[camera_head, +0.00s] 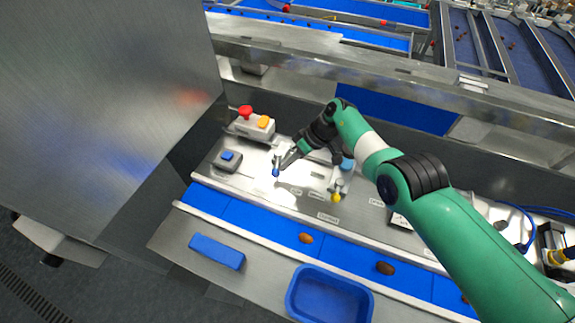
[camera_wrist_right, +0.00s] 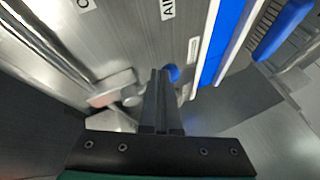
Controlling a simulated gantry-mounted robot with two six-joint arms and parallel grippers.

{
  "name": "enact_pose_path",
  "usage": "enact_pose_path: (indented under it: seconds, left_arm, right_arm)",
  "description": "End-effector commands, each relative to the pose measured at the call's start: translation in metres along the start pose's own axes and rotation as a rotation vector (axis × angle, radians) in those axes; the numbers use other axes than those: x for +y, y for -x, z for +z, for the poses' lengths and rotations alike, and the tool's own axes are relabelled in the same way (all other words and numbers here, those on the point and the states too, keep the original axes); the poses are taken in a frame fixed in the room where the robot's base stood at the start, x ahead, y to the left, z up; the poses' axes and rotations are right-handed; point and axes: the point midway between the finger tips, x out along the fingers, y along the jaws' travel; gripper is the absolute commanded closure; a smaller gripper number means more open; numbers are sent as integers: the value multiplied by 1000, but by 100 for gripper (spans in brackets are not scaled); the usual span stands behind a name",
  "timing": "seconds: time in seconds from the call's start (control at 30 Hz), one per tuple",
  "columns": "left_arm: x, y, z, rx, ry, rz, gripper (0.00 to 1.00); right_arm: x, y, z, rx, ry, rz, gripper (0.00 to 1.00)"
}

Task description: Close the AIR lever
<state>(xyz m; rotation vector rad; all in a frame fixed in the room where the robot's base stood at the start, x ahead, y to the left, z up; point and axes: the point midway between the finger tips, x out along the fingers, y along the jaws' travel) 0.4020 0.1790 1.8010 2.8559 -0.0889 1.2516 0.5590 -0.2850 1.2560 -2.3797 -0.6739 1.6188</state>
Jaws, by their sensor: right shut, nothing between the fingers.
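The AIR lever has a blue knob (camera_head: 276,172) and stands on the steel panel (camera_head: 300,199). In the right wrist view its blue knob (camera_wrist_right: 173,72) shows just beyond the fingertips, beside a metal valve body (camera_wrist_right: 115,88). A label reading AIR (camera_wrist_right: 168,9) lies on the panel there. My right gripper (camera_head: 284,163) is shut and empty, with its tips right at the lever. The fingers (camera_wrist_right: 160,73) partly cover the knob in the wrist view, so I cannot tell whether they touch it. My left gripper is not in view.
A yellow-knobbed lever (camera_head: 336,196) stands to the right on the panel. A box with red and yellow buttons (camera_head: 251,123) and a grey box with a blue button (camera_head: 228,158) are behind and left. A blue belt (camera_head: 260,218) carries dates in front, with a blue tray (camera_head: 291,299) nearer.

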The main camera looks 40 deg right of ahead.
Motion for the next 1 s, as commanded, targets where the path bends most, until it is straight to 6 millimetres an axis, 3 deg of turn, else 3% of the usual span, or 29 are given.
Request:
enact_pose_path:
  seconds: [0.4, 1.0]
  left_arm:
    - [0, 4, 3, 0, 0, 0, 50]
    - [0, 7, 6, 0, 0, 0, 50]
  right_arm:
    - [-14, -12, -8, -2, 3, -2, 100]
    - [-20, -15, -13, 4, 3, -2, 100]
